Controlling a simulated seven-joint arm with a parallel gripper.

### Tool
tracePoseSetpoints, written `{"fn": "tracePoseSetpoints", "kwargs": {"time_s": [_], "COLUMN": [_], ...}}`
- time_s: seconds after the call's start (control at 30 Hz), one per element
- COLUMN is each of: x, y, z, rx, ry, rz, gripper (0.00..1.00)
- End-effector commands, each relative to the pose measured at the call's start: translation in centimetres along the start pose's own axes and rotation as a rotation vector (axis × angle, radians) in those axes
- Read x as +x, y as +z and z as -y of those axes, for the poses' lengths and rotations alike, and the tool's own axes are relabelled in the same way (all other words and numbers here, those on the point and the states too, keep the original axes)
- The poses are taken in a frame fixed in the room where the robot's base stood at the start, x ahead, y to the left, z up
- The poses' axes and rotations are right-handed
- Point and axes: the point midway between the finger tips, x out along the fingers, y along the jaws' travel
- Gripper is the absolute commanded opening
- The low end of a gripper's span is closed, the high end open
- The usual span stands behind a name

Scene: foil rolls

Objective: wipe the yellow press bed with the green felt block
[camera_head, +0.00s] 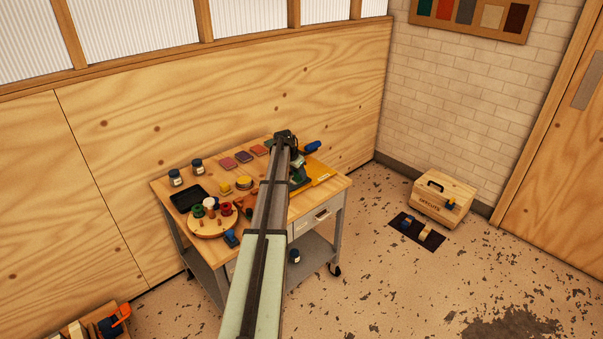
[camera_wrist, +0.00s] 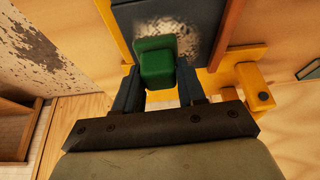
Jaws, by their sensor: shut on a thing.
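My gripper (camera_wrist: 159,74) is shut on the green felt block (camera_wrist: 155,60), with one dark finger on each side of it. The block is over the dark plate of the yellow press bed (camera_wrist: 247,56), beside a pale, speckled smudge (camera_wrist: 186,34) on that plate. I cannot tell whether the block touches the plate. In the head view the yellow bed (camera_head: 322,172) is at the right end of the workbench, partly hidden by my arm.
The wooden workbench (camera_head: 333,184) holds a black tray (camera_head: 188,198), a round board with spools (camera_head: 208,228), dark jars (camera_head: 197,166) and coloured pads (camera_head: 243,156). A blue handle (camera_head: 312,147) sticks out near the bed. A wooden box (camera_head: 443,198) stands on the floor at right.

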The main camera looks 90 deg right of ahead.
Motion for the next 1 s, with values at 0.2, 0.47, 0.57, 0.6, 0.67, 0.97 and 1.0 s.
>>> {"fn": "tracePoseSetpoints", "kwargs": {"time_s": [0.2, 0.47, 0.57, 0.6, 0.67, 0.97, 1.0], "x": [0.1, 0.0, 0.0, 0.0, 0.0, -0.1, -0.1], "y": [-0.1, -0.1, 0.0, 0.1, 0.1, 0.2, 0.2], "z": [2.2, 3.4, 2.3, 2.0, 1.5, -1.3, -1.7], "rx": [-0.001, 0.001, 0.001, 0.001, 0.001, 0.0, 0.0], "ry": [-0.001, 0.0, 0.0, 0.0, 0.0, 0.001, 0.001], "rz": [0.001, 0.001, 0.001, 0.001, 0.001, 0.001, 0.001], "gripper": [0.15, 0.15, 0.15, 0.15, 0.15, 0.15, 0.15]}}
